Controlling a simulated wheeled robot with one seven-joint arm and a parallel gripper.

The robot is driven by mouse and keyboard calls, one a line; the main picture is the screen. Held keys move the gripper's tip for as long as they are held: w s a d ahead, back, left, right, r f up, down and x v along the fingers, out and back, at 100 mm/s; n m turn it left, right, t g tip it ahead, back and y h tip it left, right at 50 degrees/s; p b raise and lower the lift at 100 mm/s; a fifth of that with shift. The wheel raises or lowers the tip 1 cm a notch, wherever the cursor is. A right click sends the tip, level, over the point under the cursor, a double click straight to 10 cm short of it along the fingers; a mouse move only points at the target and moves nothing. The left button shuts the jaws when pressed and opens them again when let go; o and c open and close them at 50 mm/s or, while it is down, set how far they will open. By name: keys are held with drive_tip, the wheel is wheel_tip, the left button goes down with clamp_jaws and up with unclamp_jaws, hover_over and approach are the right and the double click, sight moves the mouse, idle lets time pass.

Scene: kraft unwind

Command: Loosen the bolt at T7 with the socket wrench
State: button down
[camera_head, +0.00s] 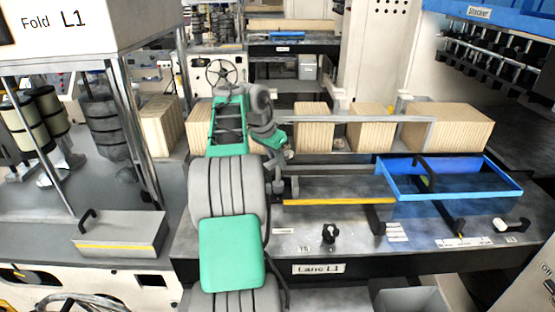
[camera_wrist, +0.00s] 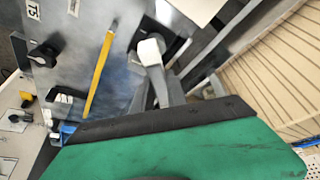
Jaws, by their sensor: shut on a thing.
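My gripper (camera_head: 281,186) is over the back edge of the Lane L1 bench, partly hidden behind my arm. In the wrist view its grey fingers (camera_wrist: 168,88) are shut on a grey tool with a rounded white end (camera_wrist: 150,52). Only part of this tool shows, so I cannot tell its full shape or whether it touches anything. I cannot pick out the T7 label or its bolt in either view. The label T5 (camera_wrist: 33,10) shows in the wrist view, beside a black knob (camera_wrist: 44,54). That knob also stands on the bench in the head view (camera_head: 330,233).
A yellow strip (camera_head: 340,201) runs along the bench. A blue open frame (camera_head: 455,199) stands to its right, with a white-and-black handle (camera_head: 512,225) near it. Stacked kraft blocks (camera_head: 313,127) line the back. A lidded grey box (camera_head: 120,232) sits at left.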

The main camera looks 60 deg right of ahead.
drive_tip(key=shift+f, duration=0.4)
idle(0.8)
drive_tip(key=shift+f+b, duration=0.1)
drive_tip(key=shift+b, duration=0.3)
drive_tip(key=shift+f+n+b, duration=0.15)
drive_tip(key=shift+n+b, duration=0.25)
drive_tip(key=shift+b, duration=0.1)
drive_tip(key=shift+n+t+b, duration=0.4)
drive_tip(key=shift+n+b, duration=0.1)
drive_tip(key=shift+b, duration=0.2)
drive_tip(key=shift+r+n, duration=0.25)
drive_tip(key=shift+n, duration=0.05)
drive_tip(key=shift+f, duration=0.15)
